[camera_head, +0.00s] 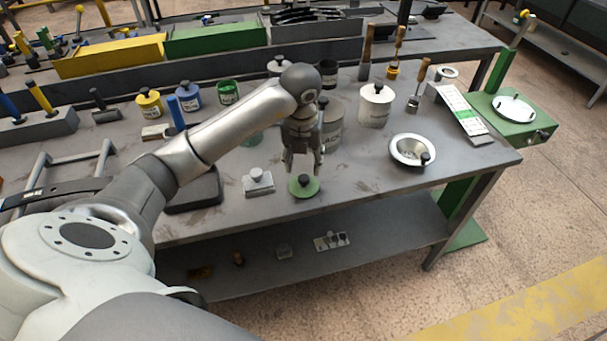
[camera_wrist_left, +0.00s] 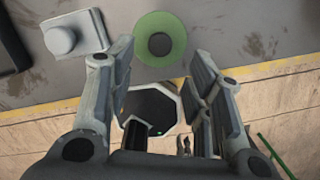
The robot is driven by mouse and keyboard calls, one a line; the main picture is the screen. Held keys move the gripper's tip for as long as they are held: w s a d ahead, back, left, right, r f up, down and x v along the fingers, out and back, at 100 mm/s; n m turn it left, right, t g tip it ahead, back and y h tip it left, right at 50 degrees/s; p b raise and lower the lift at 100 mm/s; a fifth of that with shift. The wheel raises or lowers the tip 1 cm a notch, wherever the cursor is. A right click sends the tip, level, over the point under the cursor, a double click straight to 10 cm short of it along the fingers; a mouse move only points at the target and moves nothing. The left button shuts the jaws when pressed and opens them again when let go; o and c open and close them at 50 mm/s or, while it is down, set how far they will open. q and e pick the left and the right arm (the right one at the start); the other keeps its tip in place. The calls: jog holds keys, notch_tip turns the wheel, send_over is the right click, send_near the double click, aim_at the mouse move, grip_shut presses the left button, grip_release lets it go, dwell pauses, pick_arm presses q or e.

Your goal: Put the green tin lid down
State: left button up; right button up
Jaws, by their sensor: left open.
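The green tin lid (camera_head: 304,187) is a round green disc with a dark knob on top. It lies flat on the grey workbench (camera_head: 360,180) near its front edge. In the left wrist view the green tin lid (camera_wrist_left: 160,38) shows beyond the fingertips, between them. My left gripper (camera_head: 303,168) is above the lid, fingers pointing down, open and empty. Its two fingers also show apart in the left wrist view (camera_wrist_left: 165,70). The lid appears clear of the fingers. My right gripper is not in view.
A grey block with a round knob (camera_head: 257,181) is just left of the lid. A metal bowl (camera_head: 413,150) is to the right, and a white tin (camera_head: 376,105) stands behind. A grey tin (camera_head: 333,126) is close behind my gripper. The bench front edge is near.

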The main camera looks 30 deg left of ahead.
pick_arm(q)
jog(key=shift+s+d+r, duration=0.1)
jog(key=shift+s+r, duration=0.05)
jog(key=shift+r, duration=0.9)
jog(key=shift+s+r, duration=0.15)
jog(key=shift+r, duration=0.85)
